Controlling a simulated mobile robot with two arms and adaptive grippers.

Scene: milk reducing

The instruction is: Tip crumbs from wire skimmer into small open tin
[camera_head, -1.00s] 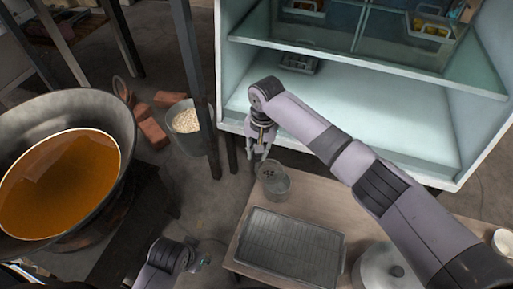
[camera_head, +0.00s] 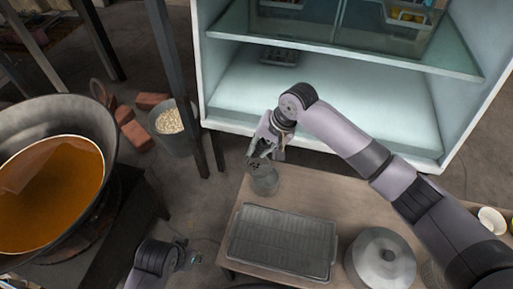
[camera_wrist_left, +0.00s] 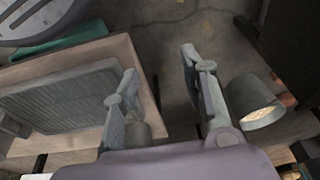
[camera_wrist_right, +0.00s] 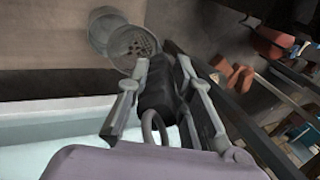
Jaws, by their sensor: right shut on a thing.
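My right gripper (camera_head: 263,150) is shut on the dark handle (camera_wrist_right: 158,90) of the wire skimmer. The skimmer's round mesh bowl (camera_wrist_right: 132,46) holds dark crumbs in the right wrist view. The bowl overlaps the small open tin (camera_wrist_right: 101,24), a grey-green cylinder. In the head view the tin (camera_head: 265,184) stands at the table's far left corner, below the right gripper. The skimmer's bowl partly covers its mouth; I cannot tell whether they touch. My left gripper (camera_wrist_left: 157,84) is open and empty, its fingers apart. It is low at the front in the head view (camera_head: 190,258).
A wire-racked tray (camera_head: 282,243) and a lidded pot (camera_head: 380,260) stand on the wooden table. A glass-shelved cabinet (camera_head: 320,105) rises behind. A wok of amber liquid (camera_head: 50,190) is at left. A bucket of pale bits (camera_head: 170,122) and bricks (camera_head: 137,135) are on the floor.

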